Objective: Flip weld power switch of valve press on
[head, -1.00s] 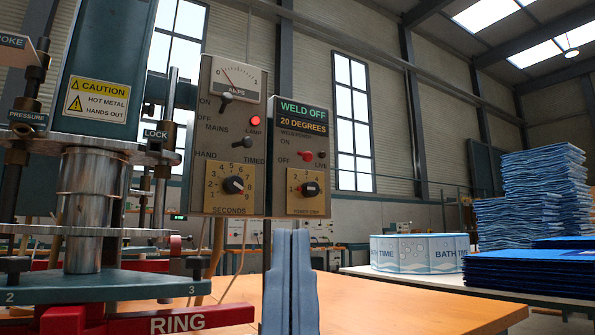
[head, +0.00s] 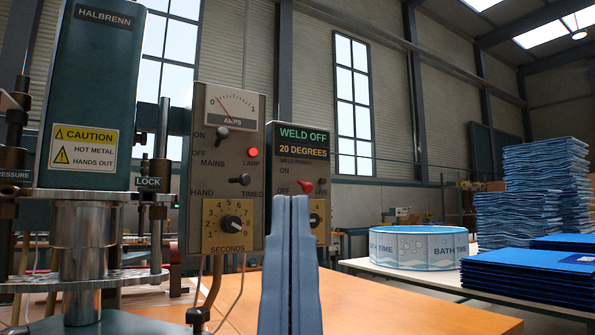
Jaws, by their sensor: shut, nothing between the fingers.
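The weld power switch (head: 306,187) is a small red toggle on the right grey control box (head: 286,149). Its lever sits at the lower OFF end. The box's display (head: 303,143) reads "WELD OFF" and "20 DEGREES". The valve press (head: 95,95) stands at the left, with a yellow caution label. My gripper (head: 291,200) is blue, with its two fingers shut together and nothing between them. Its tips appear just below the switch in the picture; I cannot tell the gap in depth. The fingers cover part of the power step dial (head: 316,219).
The left control box (head: 226,165) carries an amps gauge, a lit red lamp, two toggles and a seconds dial. An orange table (head: 420,305) spreads below. A round blue pool (head: 419,247) and stacks of blue sheets (head: 545,275) lie on a white table at the right.

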